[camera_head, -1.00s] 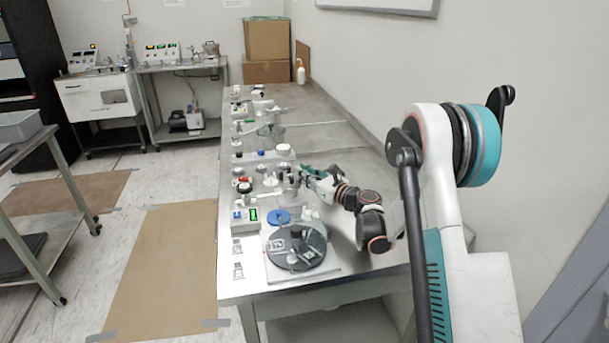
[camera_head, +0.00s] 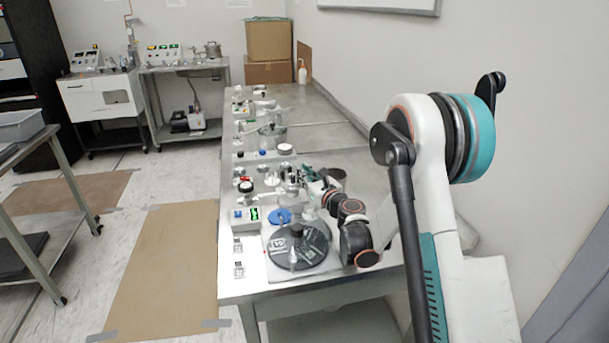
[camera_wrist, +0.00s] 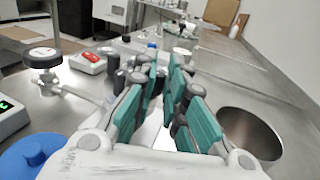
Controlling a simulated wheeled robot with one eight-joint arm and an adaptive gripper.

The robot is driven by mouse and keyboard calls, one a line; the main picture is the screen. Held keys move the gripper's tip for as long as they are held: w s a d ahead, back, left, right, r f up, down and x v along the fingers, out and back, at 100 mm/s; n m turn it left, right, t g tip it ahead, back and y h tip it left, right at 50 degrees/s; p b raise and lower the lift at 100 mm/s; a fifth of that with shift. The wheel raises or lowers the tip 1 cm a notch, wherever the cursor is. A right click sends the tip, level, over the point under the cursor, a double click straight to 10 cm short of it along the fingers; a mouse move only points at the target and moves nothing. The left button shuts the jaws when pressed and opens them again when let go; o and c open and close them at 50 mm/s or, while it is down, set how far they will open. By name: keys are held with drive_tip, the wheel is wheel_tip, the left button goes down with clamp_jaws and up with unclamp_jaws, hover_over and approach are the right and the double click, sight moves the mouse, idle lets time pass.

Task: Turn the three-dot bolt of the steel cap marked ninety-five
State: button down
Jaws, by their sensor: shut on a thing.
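My gripper (camera_wrist: 166,76) has its teal fingers close together over the steel fittings, holding something at the fingertips. What it holds is mostly hidden between the fingers; it appears to be a bolt of the steel cap. Dark upright bolts or knobs (camera_wrist: 117,80) stand just left of the fingers in the wrist view. The ninety-five mark and the three dots are too small to read. In the head view my gripper (camera_head: 306,175) is low over the middle of the bench, beside a cluster of small steel and black fittings (camera_head: 291,173).
A steel bowl (camera_wrist: 250,130) is close right of my fingers. A black-topped valve (camera_wrist: 43,56), a red switch box (camera_wrist: 88,63), a green display box (camera_wrist: 8,115) and a blue disc (camera_wrist: 35,156) are left. A dark round plate (camera_head: 298,250) lies near the bench's front.

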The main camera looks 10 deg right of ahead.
drive_tip(key=c, duration=1.9)
unclamp_jaws()
drive_tip(key=shift+y, duration=0.3)
